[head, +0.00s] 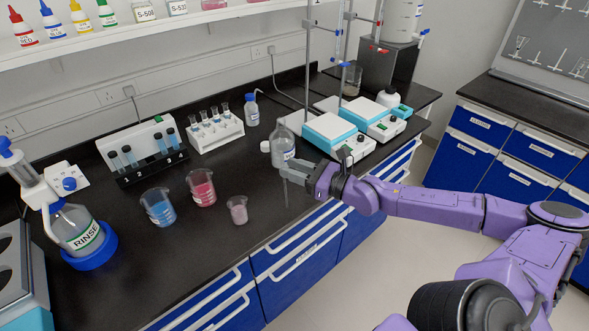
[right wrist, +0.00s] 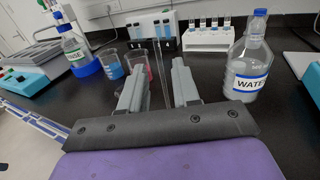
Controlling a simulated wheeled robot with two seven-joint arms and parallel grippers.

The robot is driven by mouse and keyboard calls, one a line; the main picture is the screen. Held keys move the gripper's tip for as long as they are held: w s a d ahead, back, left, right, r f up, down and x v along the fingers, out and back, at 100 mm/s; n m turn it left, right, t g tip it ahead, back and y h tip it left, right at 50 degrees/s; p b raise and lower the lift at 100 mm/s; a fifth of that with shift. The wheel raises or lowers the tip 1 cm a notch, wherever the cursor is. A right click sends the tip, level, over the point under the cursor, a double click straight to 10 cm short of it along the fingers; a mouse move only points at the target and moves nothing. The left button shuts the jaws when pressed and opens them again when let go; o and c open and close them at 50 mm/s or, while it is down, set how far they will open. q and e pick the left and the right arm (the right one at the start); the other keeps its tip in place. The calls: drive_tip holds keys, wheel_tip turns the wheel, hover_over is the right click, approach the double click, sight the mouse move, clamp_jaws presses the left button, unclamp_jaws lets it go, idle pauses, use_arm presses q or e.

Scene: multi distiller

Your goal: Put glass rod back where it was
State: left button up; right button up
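A thin clear glass rod (head: 286,193) hangs upright from my right gripper (head: 297,171) near the front edge of the black bench. In the right wrist view the rod (right wrist: 160,72) runs between the two fingers (right wrist: 158,82), which hold it. The exact finger contact is hard to see. A pink beaker (head: 201,188), a blue beaker (head: 158,207) and a smaller pale pink beaker (head: 237,210) stand to the left of the gripper. A water bottle (head: 282,146) stands just behind it. My left gripper is not in view.
Behind are a black tube rack (head: 154,176), a white vial rack (head: 215,131) and a small blue-capped bottle (head: 251,112). Stirrer plates (head: 331,132) with stands are at the back right. A rinse bottle (head: 78,230) stands at the left. The bench front is clear.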

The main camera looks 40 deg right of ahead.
drive_tip(key=p+v, duration=0.3)
drive_tip(key=v, duration=0.9)
drive_tip(key=s+a+f+n+g+y, duration=0.1)
drive_tip(key=a+f+n+g, duration=0.1)
drive_tip(key=a+f+g, duration=0.5)
drive_tip(key=s+a+f+n+g+y, duration=0.1)
drive_tip(key=a+f+n, duration=0.3)
drive_tip(key=a, duration=0.8)
drive_tip(key=s+a+f+n+g+h, duration=0.2)
drive_tip(key=s+a+f+n+g, duration=0.3)
drive_tip(key=s+f, duration=0.5)
drive_tip(key=s+d+f+n+g+h, duration=0.3)
drive_tip(key=s+d+f+n+h, duration=0.35)
drive_tip(key=s, duration=0.35)
drive_tip(key=w+d+r+n+t+h, duration=0.1)
drive_tip(key=w+d+n+t+h, duration=0.2)
drive_tip(key=d, duration=0.6)
drive_tip(key=n+h, duration=0.2)
drive_tip(key=n, duration=0.1)
drive_tip(key=shift+w+r, duration=0.2)
drive_tip(key=shift+w, duration=0.2)
